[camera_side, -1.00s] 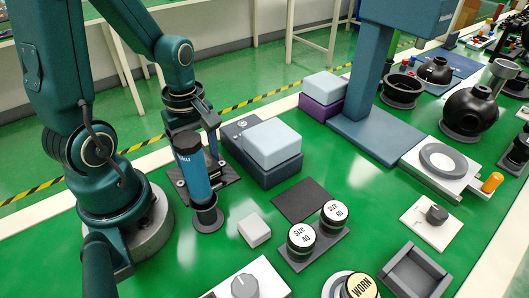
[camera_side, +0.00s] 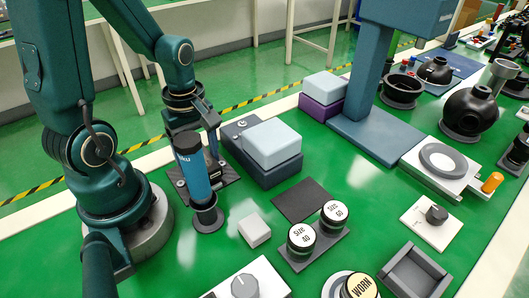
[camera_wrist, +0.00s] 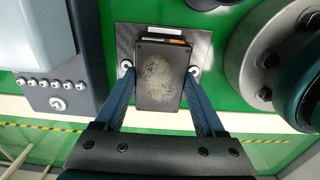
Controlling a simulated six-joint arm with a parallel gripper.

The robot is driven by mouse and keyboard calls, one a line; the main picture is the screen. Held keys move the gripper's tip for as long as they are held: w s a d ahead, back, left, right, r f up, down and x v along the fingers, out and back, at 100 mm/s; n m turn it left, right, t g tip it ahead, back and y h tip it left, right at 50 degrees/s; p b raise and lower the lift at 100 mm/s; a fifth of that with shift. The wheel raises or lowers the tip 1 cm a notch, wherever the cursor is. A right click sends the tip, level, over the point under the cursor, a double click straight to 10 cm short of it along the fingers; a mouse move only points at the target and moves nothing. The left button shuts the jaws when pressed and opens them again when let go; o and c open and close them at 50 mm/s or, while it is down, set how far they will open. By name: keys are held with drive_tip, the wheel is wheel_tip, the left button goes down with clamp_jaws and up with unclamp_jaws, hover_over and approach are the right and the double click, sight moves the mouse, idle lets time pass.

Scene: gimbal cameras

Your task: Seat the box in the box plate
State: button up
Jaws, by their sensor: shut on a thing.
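The box is dark with a scuffed, speckled face, and it sits between the blue fingers of my gripper (camera_wrist: 160,74) in the wrist view. My gripper is shut on this box (camera_wrist: 158,92). The box plate (camera_wrist: 125,42) is a dark sheet with bright screws at its sides, seen behind the box. In the side view my gripper (camera_side: 211,150) points down over the box plate (camera_side: 230,174). A blue bottle hides the box there. I cannot tell whether the box touches the plate or is fully seated.
The blue bottle (camera_side: 193,170) stands upright close in front of my gripper. A dark blue device with a pale block (camera_side: 271,142) stands just right of the plate. A small white cube (camera_side: 254,230) and a black mat (camera_side: 302,200) lie nearer the camera, with bare green table between.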

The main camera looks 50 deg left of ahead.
drive_tip(key=shift+f, duration=0.5)
drive_tip(key=o, duration=1.5)
drive_tip(key=shift+w, duration=0.1)
drive_tip(key=shift+r, duration=2.6)
drive_tip(key=shift+f, duration=2.65)
drive_tip(key=shift+r, duration=0.55)
drive_tip(key=shift+f, duration=0.1)
